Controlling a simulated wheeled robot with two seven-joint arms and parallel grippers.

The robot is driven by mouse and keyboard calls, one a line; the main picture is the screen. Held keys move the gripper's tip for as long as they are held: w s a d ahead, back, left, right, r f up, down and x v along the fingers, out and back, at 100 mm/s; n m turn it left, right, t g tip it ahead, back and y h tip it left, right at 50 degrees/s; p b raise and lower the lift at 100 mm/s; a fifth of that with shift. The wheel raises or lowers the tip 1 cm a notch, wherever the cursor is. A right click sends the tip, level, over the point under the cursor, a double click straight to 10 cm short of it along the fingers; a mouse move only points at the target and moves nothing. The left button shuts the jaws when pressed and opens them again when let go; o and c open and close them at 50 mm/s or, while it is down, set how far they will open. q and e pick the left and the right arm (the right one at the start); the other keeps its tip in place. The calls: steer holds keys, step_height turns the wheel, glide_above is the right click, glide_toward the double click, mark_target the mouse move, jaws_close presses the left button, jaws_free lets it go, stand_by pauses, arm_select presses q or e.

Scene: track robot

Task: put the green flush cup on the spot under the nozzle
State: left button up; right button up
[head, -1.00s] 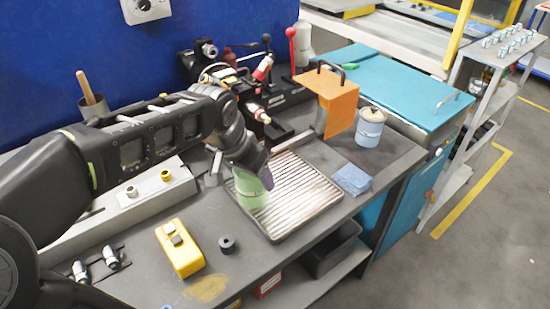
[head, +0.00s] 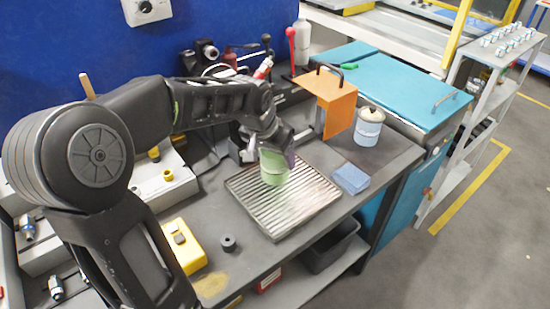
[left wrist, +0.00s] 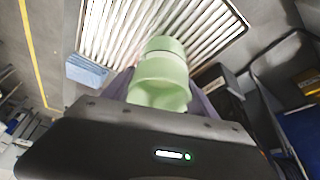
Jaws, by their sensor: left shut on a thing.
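The green flush cup (head: 273,168) is in my left gripper (head: 285,152), over the back part of the ribbed metal tray (head: 300,207). It looks close to upright in the head view. Whether its base touches the tray is unclear. In the left wrist view the cup (left wrist: 160,72) sits between the purple-grey fingers of the left gripper (left wrist: 160,92), with the tray's ribs (left wrist: 110,25) beyond it. My left arm covers much of the apparatus behind the tray, so the nozzle and the spot under it cannot be made out. My right gripper is not in view.
An orange panel (head: 338,108) stands behind the tray, with a white-and-blue canister (head: 368,127) to its right. A folded blue cloth (head: 350,179) lies at the tray's right edge. A yellow box (head: 185,247) and a small black ring (head: 228,243) are left of the tray.

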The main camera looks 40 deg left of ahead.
arm_select(q)
steer(key=shift+f, duration=0.65)
steer(key=shift+f, duration=0.1)
steer(key=shift+f, duration=0.2)
steer(key=o, duration=1.4)
steer(key=shift+r, duration=0.15)
steer(key=shift+c, duration=0.2)
steer(key=shift+r, duration=0.1)
steer(key=shift+r, duration=0.2)
steer(key=b+v, duration=0.1)
steer(key=v, duration=1)
steer(key=shift+s+r, duration=0.25)
steer(key=shift+r, duration=0.05)
